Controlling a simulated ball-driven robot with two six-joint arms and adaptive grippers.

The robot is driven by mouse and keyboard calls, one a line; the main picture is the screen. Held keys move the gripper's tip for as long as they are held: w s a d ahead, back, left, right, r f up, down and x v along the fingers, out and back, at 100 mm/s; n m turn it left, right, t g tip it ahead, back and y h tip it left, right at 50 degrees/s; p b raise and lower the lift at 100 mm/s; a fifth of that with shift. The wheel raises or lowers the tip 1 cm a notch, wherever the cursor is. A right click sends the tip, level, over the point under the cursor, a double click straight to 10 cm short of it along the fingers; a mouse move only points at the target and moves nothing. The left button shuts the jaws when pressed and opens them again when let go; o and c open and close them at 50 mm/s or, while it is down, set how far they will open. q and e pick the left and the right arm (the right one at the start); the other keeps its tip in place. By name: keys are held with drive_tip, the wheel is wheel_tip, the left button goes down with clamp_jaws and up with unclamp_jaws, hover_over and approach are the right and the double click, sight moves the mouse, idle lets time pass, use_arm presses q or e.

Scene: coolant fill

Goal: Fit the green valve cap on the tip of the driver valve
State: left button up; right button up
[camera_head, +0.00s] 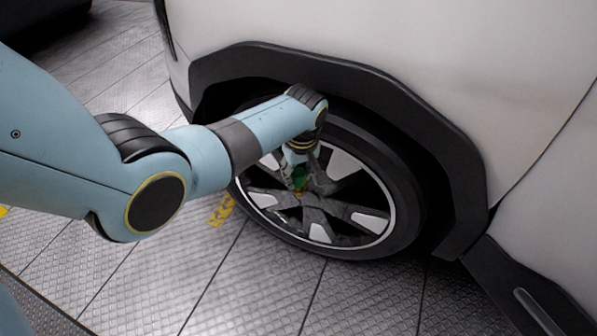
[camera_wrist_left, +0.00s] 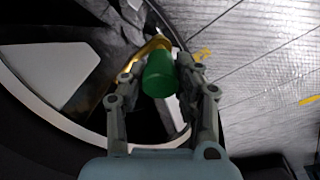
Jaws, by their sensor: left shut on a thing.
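My left gripper (camera_head: 299,178) is in front of the wheel (camera_head: 352,178), near its hub. The left wrist view shows its two fingers (camera_wrist_left: 158,82) shut on the green valve cap (camera_wrist_left: 159,75). The cap also shows as a small green patch in the head view (camera_head: 299,177). A yellow-gold stem (camera_wrist_left: 136,55), likely the driver valve, shows just behind the cap by the wheel rim. The cap's far end overlaps the stem's end in the picture, and I cannot tell whether they touch. My right gripper is not in view.
The white vehicle body (camera_head: 400,50) and black wheel arch (camera_head: 440,140) surround the wheel above and to the right. Wheel spokes (camera_wrist_left: 45,72) lie close to the left fingers. The metal tiled floor (camera_head: 250,285) is clear, with yellow markings (camera_head: 221,210) beside the tyre.

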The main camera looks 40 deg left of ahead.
use_arm(q)
drive_tip(key=shift+f+b, duration=0.65)
drive_tip(key=shift+f, duration=0.45)
drive_tip(key=shift+c, duration=0.3)
drive_tip(key=o, duration=0.9)
drive_tip(key=r, duration=0.4)
drive_tip(key=d+r, duration=0.1)
drive_tip(key=r, duration=0.3)
drive_tip(key=s+r, duration=0.1)
drive_tip(key=r, duration=0.3)
drive_tip(key=shift+d, duration=0.25)
drive_tip(key=shift+f, duration=0.1)
drive_tip(key=s+f+m, duration=0.4)
drive_tip(key=s+f, duration=0.7)
drive_tip(key=s, duration=0.5)
drive_tip(key=s+a+f+m, duration=0.1)
drive_tip(key=s+f+m, duration=0.2)
drive_tip(key=s+f, duration=0.8)
drive_tip(key=s+f+m, duration=0.4)
drive_tip(key=s+f, duration=0.7)
drive_tip(key=s, duration=1)
drive_tip(key=shift+s+a+m+g, duration=0.3)
drive_tip(key=shift+a, duration=0.1)
